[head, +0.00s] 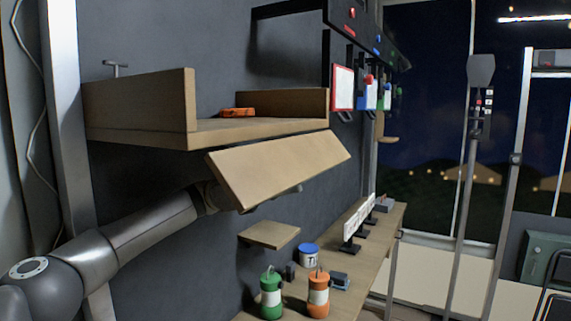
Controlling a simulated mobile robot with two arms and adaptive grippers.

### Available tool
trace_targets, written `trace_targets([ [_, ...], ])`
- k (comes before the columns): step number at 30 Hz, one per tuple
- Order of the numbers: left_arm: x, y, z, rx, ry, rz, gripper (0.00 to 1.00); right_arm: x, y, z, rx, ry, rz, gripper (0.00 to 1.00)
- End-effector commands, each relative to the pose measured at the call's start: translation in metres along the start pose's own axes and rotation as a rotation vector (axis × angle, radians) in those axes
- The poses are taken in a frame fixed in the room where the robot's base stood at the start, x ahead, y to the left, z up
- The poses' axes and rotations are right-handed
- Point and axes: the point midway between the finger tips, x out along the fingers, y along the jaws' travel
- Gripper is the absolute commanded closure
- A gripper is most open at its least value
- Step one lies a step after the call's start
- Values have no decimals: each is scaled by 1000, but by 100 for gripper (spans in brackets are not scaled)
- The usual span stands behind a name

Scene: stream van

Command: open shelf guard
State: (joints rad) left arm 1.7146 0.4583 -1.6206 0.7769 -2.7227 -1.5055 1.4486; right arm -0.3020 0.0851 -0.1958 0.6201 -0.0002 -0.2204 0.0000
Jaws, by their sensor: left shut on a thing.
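The shelf guard (280,168) is a flat light-wood board in the middle of the head view. It hangs tilted below the front edge of the wooden wall shelf (225,131), swung down and outward. My left arm comes in from the lower left. My left gripper (212,196) is at the guard's lower left, mostly hidden behind the board, and is shut on the guard. Its fingertips do not show clearly. My right gripper is not in view.
An orange object (238,112) lies on the shelf. A dark rack with hanging tags (343,88) is at upper right.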

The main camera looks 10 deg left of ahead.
Motion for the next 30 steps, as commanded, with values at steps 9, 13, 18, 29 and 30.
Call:
trace_targets([
  [9, 0, 0, -2, 1, 17, -6, 100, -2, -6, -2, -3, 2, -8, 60],
  [13, 0, 0, -2, 1, 17, -6, 100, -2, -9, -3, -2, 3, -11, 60],
  [18, 0, 0, -2, 1, 16, -6, 61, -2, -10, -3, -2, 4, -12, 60],
  [29, 0, 0, 0, 2, 13, -4, 54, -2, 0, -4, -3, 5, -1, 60],
  [30, 0, 0, 0, 2, 13, -4, 54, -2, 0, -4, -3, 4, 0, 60],
])
